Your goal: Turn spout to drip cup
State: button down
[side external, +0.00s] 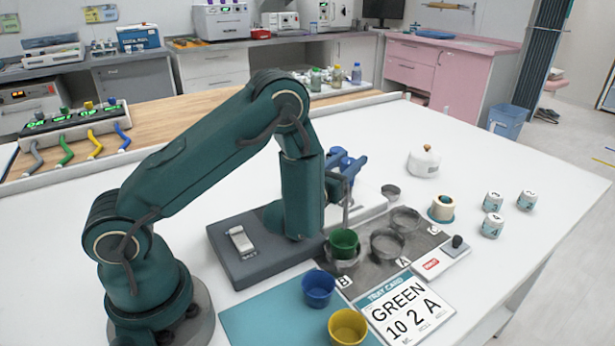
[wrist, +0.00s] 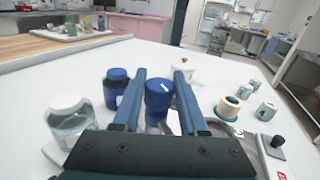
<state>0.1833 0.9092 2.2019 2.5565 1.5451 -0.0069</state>
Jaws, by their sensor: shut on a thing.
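My gripper (wrist: 160,76) has its two blue fingers either side of a blue knob (wrist: 158,97) with a white mark on top, and is shut on it. A curved grey piece, perhaps the spout (wrist: 174,122), shows just below and right of the knob, partly hidden by the right finger. In the side view my gripper (side external: 355,168) is beyond my forearm, which hides much of the knob and spout. A small metal cup (side external: 391,192), perhaps the drip cup, stands right of it. A green cup (side external: 343,243) sits in the holder at B.
Holder rings A (side external: 387,244) and C (side external: 405,218) look empty. A blue cup (side external: 318,289) and yellow cup (side external: 347,327) stand in front, beside the tray card (side external: 405,308) reading GREEN 10 2 A. A blue bottle (wrist: 116,86) and white-lidded jar (wrist: 70,118) stand left of my fingers.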

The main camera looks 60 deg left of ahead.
jog(key=shift+n+y, duration=0.3)
jog(key=shift+y, duration=0.1)
dwell(0.6)
jog(key=shift+d+n+g+y, duration=0.1)
jog(key=shift+n+g+y, duration=0.75)
jog(key=shift+y, duration=0.25)
jog(key=n+g+y, duration=0.3)
jog(key=g+y, duration=0.1)
jog(key=shift+n, duration=0.25)
jog(key=n+g+y, duration=0.3)
jog(key=g, duration=0.1)
jog(key=shift+n+g, duration=0.35)
jog(key=shift+n, duration=0.05)
jog(key=shift+n+g, duration=0.4)
jog(key=shift+g, duration=0.2)
jog(key=shift+a+n+g+y, duration=0.2)
jog(key=shift+n+g+y, duration=0.3)
jog(key=shift+n+g, duration=1)
jog(key=shift+m+g, duration=0.4)
jog(key=shift+c, duration=2.2)
grip_release()
